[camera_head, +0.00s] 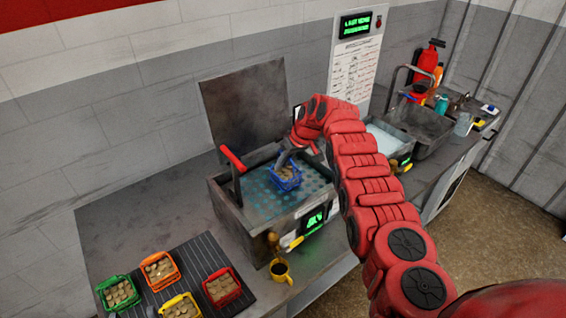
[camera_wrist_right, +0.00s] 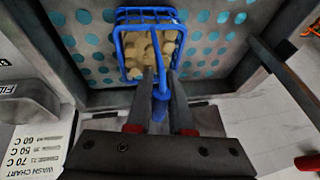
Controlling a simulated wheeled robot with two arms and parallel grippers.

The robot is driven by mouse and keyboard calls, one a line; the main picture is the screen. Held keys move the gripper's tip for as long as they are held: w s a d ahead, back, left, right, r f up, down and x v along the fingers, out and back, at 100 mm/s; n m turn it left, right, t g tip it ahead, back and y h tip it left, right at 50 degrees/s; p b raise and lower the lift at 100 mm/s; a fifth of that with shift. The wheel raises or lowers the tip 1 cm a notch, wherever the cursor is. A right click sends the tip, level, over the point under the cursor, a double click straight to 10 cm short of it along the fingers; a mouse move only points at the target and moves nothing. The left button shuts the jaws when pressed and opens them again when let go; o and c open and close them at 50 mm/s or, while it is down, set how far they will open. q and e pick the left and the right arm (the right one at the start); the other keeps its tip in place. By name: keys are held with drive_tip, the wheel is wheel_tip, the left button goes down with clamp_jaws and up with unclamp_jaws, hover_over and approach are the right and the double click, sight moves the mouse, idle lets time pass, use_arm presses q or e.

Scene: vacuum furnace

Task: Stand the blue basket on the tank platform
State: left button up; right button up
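The blue basket (camera_head: 284,180), filled with tan round parts, is inside the open tank (camera_head: 249,222), over the perforated platform (camera_head: 262,197) with its teal holes. I cannot tell whether its base touches the platform. It looks roughly upright. My right gripper (camera_head: 286,155) reaches in from the right above the basket. In the right wrist view the basket (camera_wrist_right: 148,50) is just beyond the fingertips, and the gripper (camera_wrist_right: 161,78) is closed around its blue handle (camera_wrist_right: 160,92). My left gripper is not in view.
The raised lid (camera_head: 245,105) and a red-handled lever (camera_head: 232,158) stand at the tank's back and left. Green (camera_head: 118,292), orange (camera_head: 160,270), yellow (camera_head: 180,306) and red (camera_head: 222,287) baskets sit on a dark mat.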

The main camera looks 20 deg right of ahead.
drive_tip(key=o, duration=0.4)
drive_tip(key=shift+r, duration=0.25)
drive_tip(key=shift+d, duration=0.1)
drive_tip(key=shift+s+d+r+b, duration=0.1)
drive_tip(key=shift+d+r+b, duration=0.05)
drive_tip(key=shift+r+b, duration=0.15)
drive_tip(key=shift+b+v, duration=2.65)
drive_tip(key=shift+v, duration=2.95)
